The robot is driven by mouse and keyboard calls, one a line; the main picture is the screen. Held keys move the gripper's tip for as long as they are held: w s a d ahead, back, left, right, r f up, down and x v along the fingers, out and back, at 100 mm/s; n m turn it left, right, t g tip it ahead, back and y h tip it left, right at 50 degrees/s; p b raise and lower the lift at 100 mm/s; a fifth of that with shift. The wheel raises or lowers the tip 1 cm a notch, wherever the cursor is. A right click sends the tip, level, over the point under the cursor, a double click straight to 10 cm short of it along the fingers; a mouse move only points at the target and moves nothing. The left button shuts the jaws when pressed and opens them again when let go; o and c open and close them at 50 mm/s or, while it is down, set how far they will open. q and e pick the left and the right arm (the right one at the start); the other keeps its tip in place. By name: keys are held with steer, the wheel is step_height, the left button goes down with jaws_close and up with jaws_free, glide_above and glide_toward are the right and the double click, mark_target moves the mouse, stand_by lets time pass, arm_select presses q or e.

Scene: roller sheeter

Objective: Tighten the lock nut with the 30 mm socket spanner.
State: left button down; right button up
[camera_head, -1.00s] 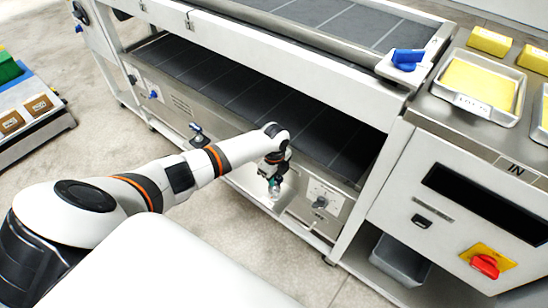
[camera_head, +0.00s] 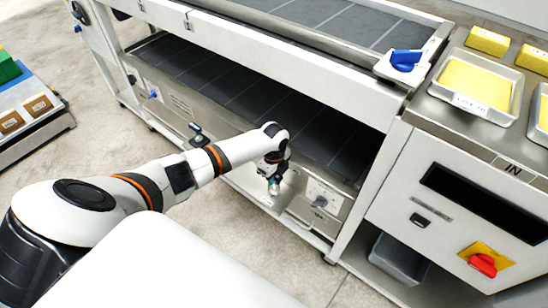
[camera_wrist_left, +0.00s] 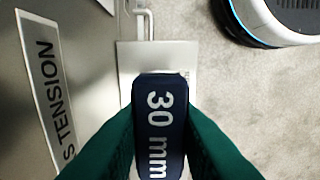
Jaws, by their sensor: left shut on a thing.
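My left gripper (camera_head: 273,187) is low at the front of the roller sheeter, beside its lower side panel. In the left wrist view the two green fingers of the left gripper (camera_wrist_left: 160,155) are shut on the dark blue 30 mm socket spanner (camera_wrist_left: 159,110), whose handle shows the white text "30 mm". The spanner's socket end is hidden from the wrist view. I cannot make out the lock nut in either view. A label (camera_wrist_left: 52,85) ending in "S TENSION" is on the panel to the left in the wrist view. My right gripper is not in view.
A small plate with a knob (camera_head: 320,200) is on the panel right of the gripper. The dark lower belt (camera_head: 250,95) runs above. A blue handle (camera_head: 406,60) and a red switch (camera_head: 483,264) are farther right. A grey bin (camera_head: 398,262) stands below the cabinet. Floor in front is clear.

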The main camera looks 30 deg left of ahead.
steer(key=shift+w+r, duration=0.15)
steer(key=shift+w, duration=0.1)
arm_select(q)
steer(key=shift+f, duration=0.35)
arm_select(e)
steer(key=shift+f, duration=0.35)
arm_select(q)
steer(key=shift+a+f+b, duration=0.1)
steer(key=shift+f+b, duration=0.55)
steer(key=shift+b, duration=0.1)
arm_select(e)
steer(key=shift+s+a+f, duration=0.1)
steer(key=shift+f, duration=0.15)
arm_select(q)
steer(key=shift+a+f+b, duration=0.1)
steer(key=shift+f+b, duration=0.3)
steer(key=shift+f, duration=0.05)
steer(key=shift+s+r, duration=0.1)
steer(key=shift+r, duration=0.05)
steer(key=shift+r+p, duration=0.95)
steer(key=shift+p, duration=0.1)
steer(key=shift+d+r, duration=0.15)
steer(key=shift+d, duration=0.05)
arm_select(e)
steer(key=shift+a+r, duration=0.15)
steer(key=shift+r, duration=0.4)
